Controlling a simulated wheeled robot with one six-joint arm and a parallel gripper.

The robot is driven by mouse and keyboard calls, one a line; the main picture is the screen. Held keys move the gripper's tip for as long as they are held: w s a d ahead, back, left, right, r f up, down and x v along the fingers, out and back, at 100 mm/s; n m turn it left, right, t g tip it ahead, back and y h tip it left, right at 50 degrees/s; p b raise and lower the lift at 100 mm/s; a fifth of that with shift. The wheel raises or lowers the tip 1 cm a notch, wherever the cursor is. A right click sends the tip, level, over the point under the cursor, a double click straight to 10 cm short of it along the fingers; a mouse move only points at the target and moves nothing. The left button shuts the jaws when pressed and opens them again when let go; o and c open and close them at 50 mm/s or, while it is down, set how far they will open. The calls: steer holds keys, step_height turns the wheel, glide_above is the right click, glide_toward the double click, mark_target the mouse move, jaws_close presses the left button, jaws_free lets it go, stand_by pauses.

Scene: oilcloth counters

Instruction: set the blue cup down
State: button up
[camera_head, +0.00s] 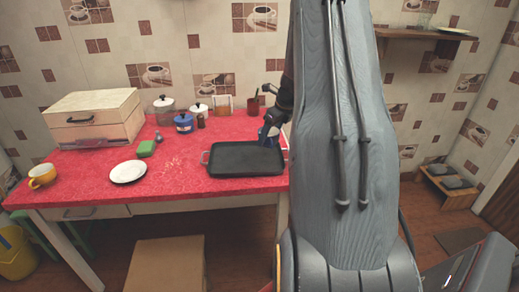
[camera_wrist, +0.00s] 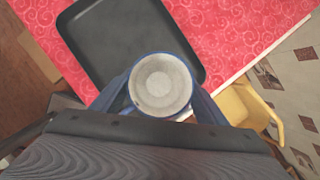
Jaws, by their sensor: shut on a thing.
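The blue cup (camera_wrist: 160,84) is between the fingers of my gripper (camera_wrist: 160,98) in the wrist view, seen from above with its pale, empty-looking inside showing. My gripper is shut on it. In the head view, a bit of the blue cup (camera_head: 265,133) shows beside my dark gripper (camera_head: 272,129), at the back right of the black tray (camera_head: 245,158). In the wrist view the cup overlaps the near edge of the tray (camera_wrist: 115,40). I cannot tell whether the cup touches anything below; its base is hidden.
The red counter (camera_head: 190,182) holds a white plate (camera_head: 128,172), a yellow cup (camera_head: 42,175), a green sponge (camera_head: 146,148), a blue pot (camera_head: 183,123), jars and a bread box (camera_head: 95,117). Bare red cloth lies between plate and tray. A yellow object (camera_wrist: 243,105) shows beyond the counter edge.

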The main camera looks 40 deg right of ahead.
mark_target(268, 141)
step_height(268, 141, down, 3)
steer(key=shift+w+a, duration=0.1)
steer(key=shift+f+p, duration=0.4)
steer(key=shift+f, duration=1.4)
steer(key=shift+f, duration=0.15)
steer(key=o, duration=1.2)
steer(key=shift+c, duration=0.2)
